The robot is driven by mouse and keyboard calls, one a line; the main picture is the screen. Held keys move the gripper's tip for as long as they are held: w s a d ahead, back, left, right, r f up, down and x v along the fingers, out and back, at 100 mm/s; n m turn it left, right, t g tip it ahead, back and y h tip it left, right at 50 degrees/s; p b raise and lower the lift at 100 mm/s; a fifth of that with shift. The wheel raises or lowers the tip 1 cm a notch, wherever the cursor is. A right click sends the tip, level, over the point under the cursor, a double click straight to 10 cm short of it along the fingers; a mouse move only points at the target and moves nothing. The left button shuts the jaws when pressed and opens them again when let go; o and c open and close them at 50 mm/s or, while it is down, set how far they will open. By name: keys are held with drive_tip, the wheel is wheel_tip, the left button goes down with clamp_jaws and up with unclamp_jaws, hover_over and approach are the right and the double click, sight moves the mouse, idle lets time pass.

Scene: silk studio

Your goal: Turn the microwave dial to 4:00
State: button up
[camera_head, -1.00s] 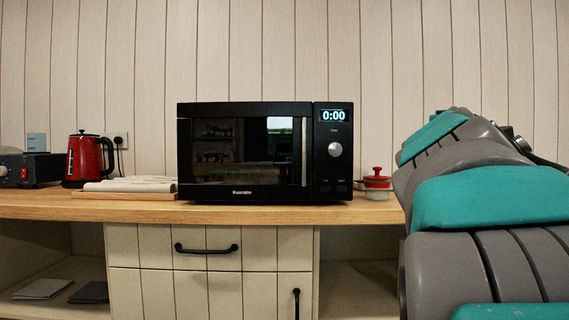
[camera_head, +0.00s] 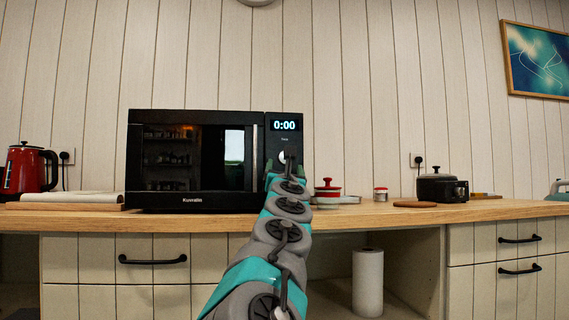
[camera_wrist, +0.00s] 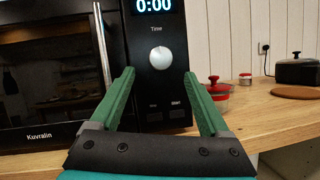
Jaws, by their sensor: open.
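The black microwave (camera_head: 195,158) stands on the wooden counter, its door shut. Its display (camera_head: 285,125) reads 0:00, and the display also shows in the wrist view (camera_wrist: 153,5). The silver dial (camera_wrist: 161,57) sits below the word "Time" on the control panel. In the head view the dial (camera_head: 283,157) is partly hidden by my arm. My gripper (camera_wrist: 158,75) is open and empty, with its green fingers pointing at the panel. In the wrist view the dial appears between the two fingers, a little beyond the tips; no contact is visible.
The counter (camera_head: 400,212) has red-lidded containers (camera_head: 327,190) just right of the microwave and a black cooker (camera_head: 440,187) farther right. A red kettle (camera_head: 27,168) stands at the left. A vertical door handle (camera_wrist: 102,45) is beside the left finger.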

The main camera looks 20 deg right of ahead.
sight(285, 163)
drive_tip(key=x, duration=0.3)
drive_tip(key=shift+w+r, duration=0.15)
drive_tip(key=shift+r, duration=0.05)
drive_tip(key=shift+w+d, duration=0.25)
drive_tip(key=shift+w, duration=0.1)
drive_tip(key=shift+p+x, duration=0.3)
drive_tip(key=shift+x, duration=0.55)
clamp_jaws()
